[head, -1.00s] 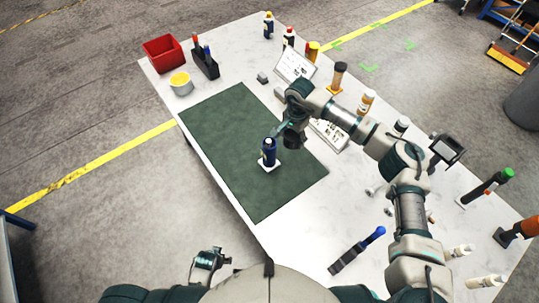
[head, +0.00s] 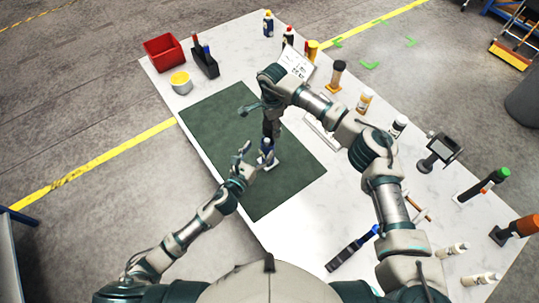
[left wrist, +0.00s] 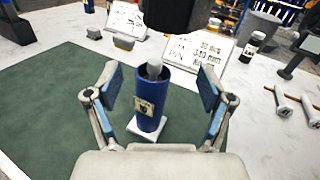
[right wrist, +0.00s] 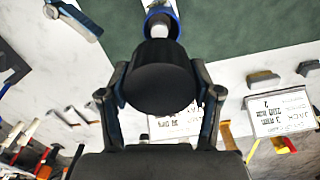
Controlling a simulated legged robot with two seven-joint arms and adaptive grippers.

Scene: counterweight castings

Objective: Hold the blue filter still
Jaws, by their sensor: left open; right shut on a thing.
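The blue filter (head: 266,152) stands upright on a small white square base (left wrist: 147,131) on the green mat (head: 222,135). A pale rod shows at its open top. My left gripper (head: 246,162) is open, with one finger on each side of the filter in the left wrist view (left wrist: 160,86) and gaps on both sides. My right gripper (right wrist: 160,82) is shut on a dark round-ended thing (right wrist: 160,92), which also shows in the head view (head: 271,124) just above the filter. Whether that thing touches the rod cannot be told.
A red bin (head: 163,52), a dark caddy (head: 205,62) and a yellow-topped pot (head: 181,82) stand at the back left. Printed cards (head: 296,62), bottles and tools line the table's right side. The mat's left part is clear.

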